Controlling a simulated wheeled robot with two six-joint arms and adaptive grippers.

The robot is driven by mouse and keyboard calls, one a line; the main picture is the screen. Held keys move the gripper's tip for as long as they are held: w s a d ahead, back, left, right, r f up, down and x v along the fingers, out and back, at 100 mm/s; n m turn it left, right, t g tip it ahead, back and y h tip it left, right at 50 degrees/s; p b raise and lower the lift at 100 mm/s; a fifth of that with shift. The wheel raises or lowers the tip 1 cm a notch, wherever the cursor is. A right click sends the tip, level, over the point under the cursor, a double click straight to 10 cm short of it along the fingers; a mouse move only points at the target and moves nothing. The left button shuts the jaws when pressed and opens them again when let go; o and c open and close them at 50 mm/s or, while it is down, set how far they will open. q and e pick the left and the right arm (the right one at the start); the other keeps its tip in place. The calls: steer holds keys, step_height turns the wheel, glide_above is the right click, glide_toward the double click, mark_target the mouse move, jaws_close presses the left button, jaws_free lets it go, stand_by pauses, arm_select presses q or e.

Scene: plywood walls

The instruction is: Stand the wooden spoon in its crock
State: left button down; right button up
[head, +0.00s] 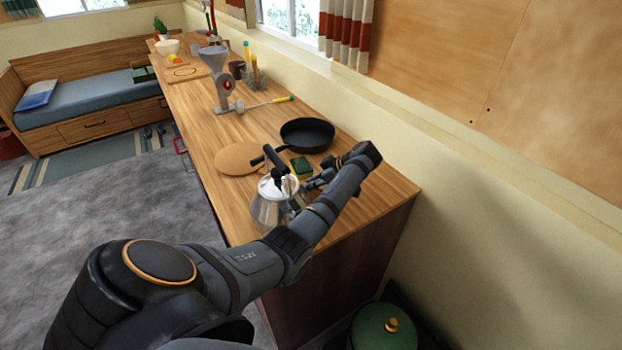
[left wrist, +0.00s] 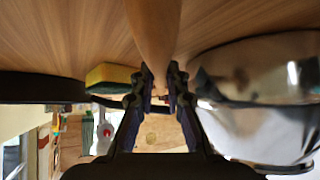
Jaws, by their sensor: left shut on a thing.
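My left gripper (head: 307,187) is low over the near end of the wooden counter, just right of a shiny metal kettle (head: 268,210). In the left wrist view my fingers (left wrist: 162,88) are shut on a brown wooden piece (left wrist: 154,35), which looks like the spoon's handle; its ends are not clear. The metal kettle (left wrist: 265,88) is close beside the fingers there. In the head view the arm and kettle mostly hide the held piece. A dark brown cup-like vessel (head: 237,69) stands farther along the counter; I cannot tell whether it is the crock. My right gripper is not in view.
A green-and-yellow sponge (head: 301,166), a black skillet (head: 307,134) and a round board (head: 240,159) lie close to the gripper. A grey hand mill (head: 217,78) stands farther back. A wall runs along the right. A green lid (head: 384,327) is below.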

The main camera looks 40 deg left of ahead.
arm_select(q)
steer(key=shift+w+d, duration=0.1)
steer(key=shift+d, duration=0.05)
steer(key=c, duration=1.4)
jaws_free()
steer(key=shift+o, duration=0.2)
steer(key=b+v, duration=0.1)
steer(key=v, duration=0.6)
steer(key=shift+w+d+r, duration=0.15)
steer(key=shift+d+r, duration=0.05)
steer(key=shift+r, duration=0.1)
steer(key=p+v, duration=0.3)
steer(key=shift+d+r, duration=0.1)
steer(key=shift+r, duration=0.25)
steer(key=shift+o, duration=0.3)
steer(key=shift+d+r+p, duration=0.2)
steer(key=shift+d+p, duration=0.1)
steer(key=shift+d, duration=0.05)
